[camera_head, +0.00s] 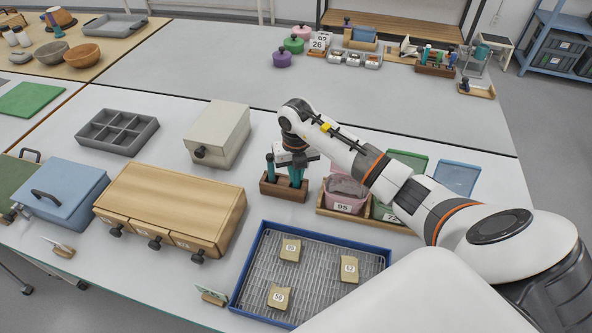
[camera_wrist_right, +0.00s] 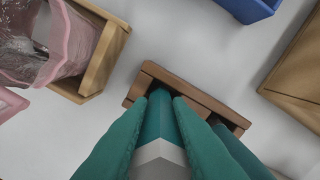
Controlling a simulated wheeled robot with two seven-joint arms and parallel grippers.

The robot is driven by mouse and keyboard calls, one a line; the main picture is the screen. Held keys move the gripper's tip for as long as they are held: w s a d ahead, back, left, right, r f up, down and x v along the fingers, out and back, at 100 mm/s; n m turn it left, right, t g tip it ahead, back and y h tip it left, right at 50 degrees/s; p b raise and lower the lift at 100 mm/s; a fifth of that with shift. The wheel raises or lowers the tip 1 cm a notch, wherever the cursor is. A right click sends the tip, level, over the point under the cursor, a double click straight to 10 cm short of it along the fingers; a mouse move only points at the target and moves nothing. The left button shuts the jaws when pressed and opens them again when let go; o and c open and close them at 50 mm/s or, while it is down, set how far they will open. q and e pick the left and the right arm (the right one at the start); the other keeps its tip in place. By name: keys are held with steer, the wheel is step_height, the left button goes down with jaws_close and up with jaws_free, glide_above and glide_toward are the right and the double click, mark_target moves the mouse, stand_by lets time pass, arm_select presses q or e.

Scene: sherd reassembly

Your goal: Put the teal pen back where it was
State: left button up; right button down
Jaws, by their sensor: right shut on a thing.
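My right gripper (camera_head: 294,178) is above the brown wooden holder (camera_head: 285,189), pointing down. In the right wrist view its two teal-green fingers (camera_wrist_right: 168,97) are shut on the teal pen (camera_wrist_right: 160,122), which has a pale grey-white near end. The pen lies along the fingers, its far end at a dark slot of the holder (camera_wrist_right: 190,92). The fingers hide that end, so I cannot tell how deep it sits. Another slender teal item (camera_head: 270,167) stands upright at the holder's left end. My left gripper is not in view.
A wooden tray (camera_head: 322,207) with a pink bag-lined bin (camera_head: 344,195) stands close right of the holder. A wooden drawer box (camera_head: 180,195) is to the left. A blue-rimmed rack tray (camera_head: 240,290) with numbered sherd packets lies in front.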

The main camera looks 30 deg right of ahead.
steer(key=shift+f+b, duration=0.35)
steer(key=shift+f, duration=0.15)
steer(key=c, duration=1.3)
jaws_free()
steer(key=shift+c, duration=0.2)
steer(key=shift+r, duration=0.1)
steer(key=shift+r, duration=0.25)
step_height(320, 180, up, 12)
steer(key=shift+r+b, duration=0.2)
steer(key=shift+b, duration=0.3)
